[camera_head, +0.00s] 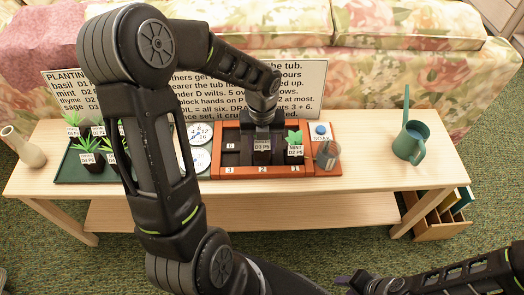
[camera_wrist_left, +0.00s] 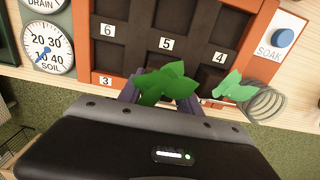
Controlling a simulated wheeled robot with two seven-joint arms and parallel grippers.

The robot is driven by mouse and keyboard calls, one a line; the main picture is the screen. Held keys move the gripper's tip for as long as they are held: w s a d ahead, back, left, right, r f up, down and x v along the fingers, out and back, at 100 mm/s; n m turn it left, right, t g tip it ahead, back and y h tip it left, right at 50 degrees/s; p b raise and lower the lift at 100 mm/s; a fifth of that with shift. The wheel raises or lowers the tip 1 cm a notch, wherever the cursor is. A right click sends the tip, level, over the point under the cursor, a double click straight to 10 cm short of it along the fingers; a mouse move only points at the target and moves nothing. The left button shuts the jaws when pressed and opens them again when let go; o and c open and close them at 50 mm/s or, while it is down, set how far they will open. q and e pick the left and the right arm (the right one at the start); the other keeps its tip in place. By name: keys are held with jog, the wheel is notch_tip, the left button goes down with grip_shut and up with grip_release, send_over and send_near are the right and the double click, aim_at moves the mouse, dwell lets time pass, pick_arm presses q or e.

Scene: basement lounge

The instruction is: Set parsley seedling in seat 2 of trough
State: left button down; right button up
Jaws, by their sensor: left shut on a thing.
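The parsley seedling, a small dark pot labelled D3 PS (camera_head: 262,146), is at the front middle seat 2 of the red-brown trough (camera_head: 322,170). Its green leaves show in the left wrist view (camera_wrist_left: 168,84). My left gripper (camera_head: 262,128) is shut on it from above; the fingers (camera_wrist_left: 135,88) flank the leaves. I cannot tell whether the pot rests on the seat floor. The mint seedling (camera_head: 295,148) stands in seat 1, to the right. Seat 3 (camera_head: 229,158) and the back seats 5 (camera_wrist_left: 168,44) and 6 look empty. My right gripper (camera_head: 347,281) is at the bottom right, its fingers unclear.
A green tray (camera_head: 70,178) with several seedlings is at left, partly behind my left arm. Dials (camera_head: 199,133) adjoin the trough. A vase (camera_head: 20,145) stands far left.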

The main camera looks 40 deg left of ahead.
aim_at(262, 152)
pick_arm(q)
jog(key=shift+f, duration=1.4)
jog(key=shift+f+b, duration=0.2)
jog(key=shift+b, duration=0.1)
jog(key=c, duration=0.8)
grip_release()
jog(key=shift+r, duration=0.15)
notch_tip(262, 152, up, 12)
jog(key=p, duration=0.2)
jog(key=shift+p, duration=0.3)
